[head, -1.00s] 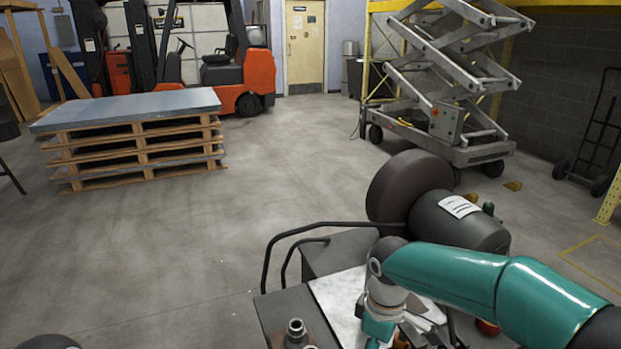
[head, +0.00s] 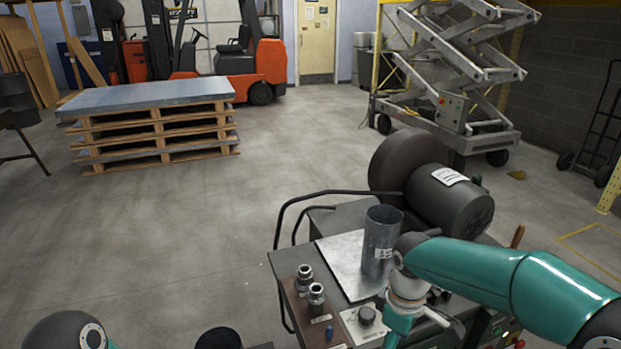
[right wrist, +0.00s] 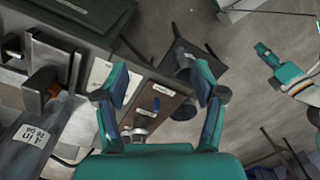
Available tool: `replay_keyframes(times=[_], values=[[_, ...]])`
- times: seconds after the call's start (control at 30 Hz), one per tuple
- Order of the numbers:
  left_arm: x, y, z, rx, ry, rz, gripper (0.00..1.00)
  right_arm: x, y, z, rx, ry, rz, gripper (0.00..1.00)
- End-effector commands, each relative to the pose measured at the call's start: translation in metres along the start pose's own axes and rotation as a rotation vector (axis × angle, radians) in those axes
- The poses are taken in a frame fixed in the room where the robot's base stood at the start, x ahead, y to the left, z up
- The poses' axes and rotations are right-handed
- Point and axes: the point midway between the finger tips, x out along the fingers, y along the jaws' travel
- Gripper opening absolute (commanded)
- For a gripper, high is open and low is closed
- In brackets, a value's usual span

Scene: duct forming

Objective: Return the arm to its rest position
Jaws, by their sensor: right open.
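My right arm (head: 480,270) is teal and reaches in from the right in the head view, its wrist low over the front of a machine bench. Its gripper is largely cut off by the bottom edge there. In the right wrist view my right gripper (right wrist: 160,92) is open, with nothing between its fingers. A grey metal duct tube (head: 381,243) stands upright on the bench behind the wrist, apart from the fingers. A labelled metal piece (right wrist: 25,130) shows at the left of the wrist view. My left gripper (right wrist: 268,62) seems to show there at the upper right; its jaw state is unclear.
The bench carries a flat metal plate (head: 343,262), small metal fittings (head: 316,296), a knob (head: 367,315) and a dark motor (head: 450,205). A bent rail (head: 285,225) edges its left side. A pallet stack (head: 155,135) stands far left; open floor (head: 180,240) lies between.

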Motion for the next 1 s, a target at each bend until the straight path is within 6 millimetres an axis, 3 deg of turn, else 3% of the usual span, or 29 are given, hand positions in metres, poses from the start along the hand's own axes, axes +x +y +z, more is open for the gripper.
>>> replay_keyframes(times=[0.23,0.43,0.57,0.6,0.7,0.8,0.87,1.0], values=[[0.001,0.0,-0.001,0.0,0.001,0.0,0.4,0.06,-0.015,0.031,0.028,-0.107,-0.127,0.7],[0.0,0.0,0.0,0.0,0.0,0.0,0.4,0.125,-0.049,0.057,0.081,-0.149,-0.262,0.7],[0.001,0.0,0.0,0.0,0.0,0.0,0.4,0.186,-0.095,0.076,0.199,-0.139,-0.376,0.7],[0.001,0.0,0.0,0.0,0.0,0.0,0.4,0.206,-0.116,0.083,0.261,-0.128,-0.415,0.7],[0.0,0.0,0.0,0.0,0.0,0.0,0.4,0.243,-0.162,0.093,0.444,-0.085,-0.471,0.7],[0.0,0.0,0.0,0.0,0.0,0.0,0.4,0.263,-0.194,0.097,0.632,-0.037,-0.479,0.7],[0.0,0.0,0.0,0.0,0.0,0.0,0.4,0.269,-0.203,0.097,0.732,-0.002,-0.461,0.7],[0.0,0.0,0.0,0.0,0.0,0.0,0.4,0.273,-0.2,0.09,0.915,0.101,-0.386,0.7]])
